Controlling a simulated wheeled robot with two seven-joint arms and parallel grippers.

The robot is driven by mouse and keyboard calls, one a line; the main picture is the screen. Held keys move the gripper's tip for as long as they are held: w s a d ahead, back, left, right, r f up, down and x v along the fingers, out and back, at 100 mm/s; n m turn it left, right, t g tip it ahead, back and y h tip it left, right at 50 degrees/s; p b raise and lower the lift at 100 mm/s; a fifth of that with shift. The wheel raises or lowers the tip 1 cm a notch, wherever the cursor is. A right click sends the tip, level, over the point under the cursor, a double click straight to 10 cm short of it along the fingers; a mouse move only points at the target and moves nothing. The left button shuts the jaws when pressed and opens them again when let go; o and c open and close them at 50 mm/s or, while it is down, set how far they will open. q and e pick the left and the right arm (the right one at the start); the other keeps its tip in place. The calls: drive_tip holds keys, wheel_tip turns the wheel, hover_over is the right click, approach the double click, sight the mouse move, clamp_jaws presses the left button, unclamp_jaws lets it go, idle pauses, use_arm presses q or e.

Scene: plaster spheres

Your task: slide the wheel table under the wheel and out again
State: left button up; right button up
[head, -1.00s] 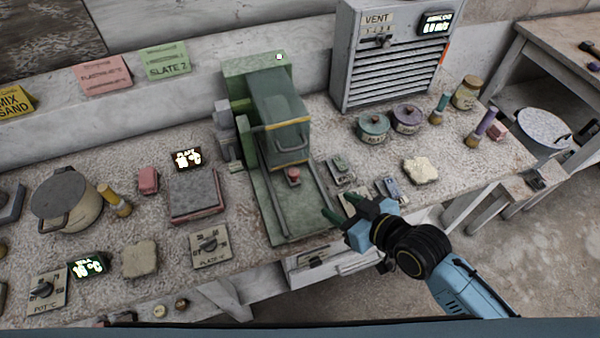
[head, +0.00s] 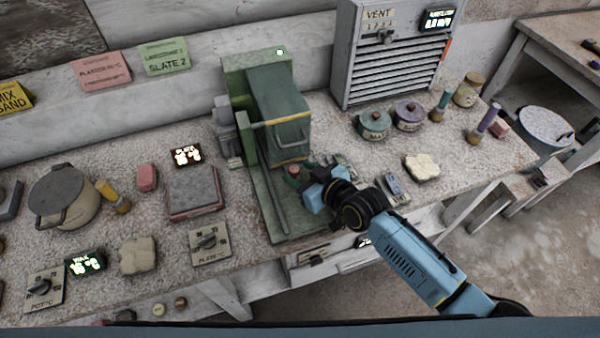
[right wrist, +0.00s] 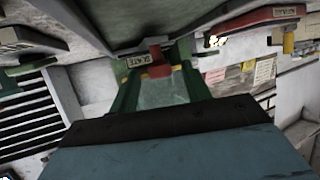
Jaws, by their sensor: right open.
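The green machine (head: 275,100) stands mid-bench, with a hood and a yellow-edged front bar. The wheel is hidden inside the hood. In front lies the green bed with a long rail, the wheel table's track (head: 275,215). A red knob (head: 293,169) sits at the hood's front, low down; the wheel table behind it is mostly hidden. My right gripper (head: 299,178) is open at the red knob. My left gripper is not in view.
A grey vent cabinet (head: 390,50) stands behind on the right. Two lidded pots (head: 373,124) and a pale block (head: 421,167) lie right of the machine. A plate heater (head: 193,192) stands to its left. Small tools (head: 396,187) lie close to my right arm.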

drive_tip(key=shift+w+a+f, duration=0.15)
drive_tip(key=shift+w+a, duration=0.05)
drive_tip(key=shift+c, duration=0.5)
clamp_jaws()
drive_tip(key=shift+s, duration=0.1)
